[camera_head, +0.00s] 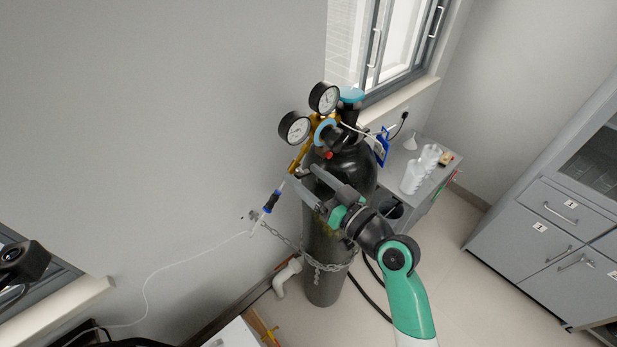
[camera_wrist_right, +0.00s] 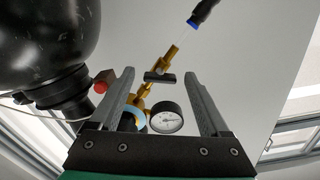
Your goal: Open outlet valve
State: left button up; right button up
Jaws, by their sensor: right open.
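A black gas cylinder (camera_head: 325,240) stands against the wall with a brass regulator (camera_head: 302,153) and two round gauges on top. In the right wrist view, a small black T-shaped handle (camera_wrist_right: 160,77) sits on the brass outlet line (camera_wrist_right: 172,55), likely the outlet valve. My right gripper (camera_head: 305,174) is open and empty in front of the regulator's outlet side. In the wrist view its two fingers (camera_wrist_right: 158,74) appear on either side of the handle, with no contact visible. The handle is hard to make out in the head view. My left gripper's jaws do not show.
A chain (camera_head: 318,264) loops around the cylinder. A thin white hose (camera_head: 165,268) runs left from the blue-black connector (camera_head: 270,202). One gauge (camera_wrist_right: 166,118) and a red knob (camera_wrist_right: 101,87) sit near my fingers. A side table (camera_head: 425,190) with white bottles stands to the right.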

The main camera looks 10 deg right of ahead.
grip_shut()
jog(key=shift+n+b, duration=5.35)
jog(key=shift+n, duration=0.75)
grip_release()
